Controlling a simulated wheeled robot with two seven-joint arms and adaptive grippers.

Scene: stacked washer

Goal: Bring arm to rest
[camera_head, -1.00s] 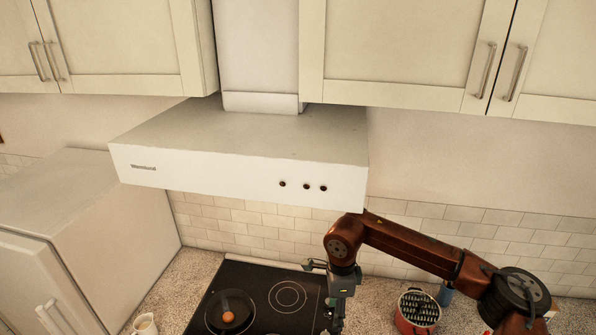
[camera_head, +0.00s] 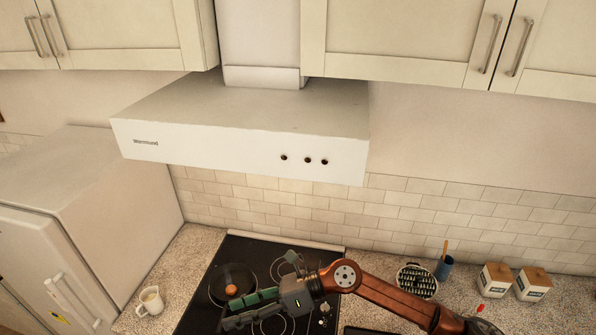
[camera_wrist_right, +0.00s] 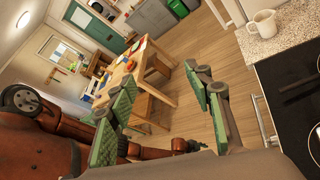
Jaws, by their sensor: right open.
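My right arm (camera_head: 385,293) comes in from the lower right in the head view and reaches left over the cooktop (camera_head: 213,290). My right gripper (camera_head: 236,309) points left above the cooktop, near the pan (camera_head: 248,277) with a round orange-brown thing (camera_head: 231,289) in it. It is open and empty. In the right wrist view its two green-padded fingers (camera_wrist_right: 168,112) stand apart with floor and a wooden table between and behind them. My left gripper is not in view.
A white range hood (camera_head: 240,150) hangs above the arm. A white mug (camera_head: 150,300) stands left of the cooktop. A wooden table (camera_wrist_right: 155,65) shows in the wrist view.

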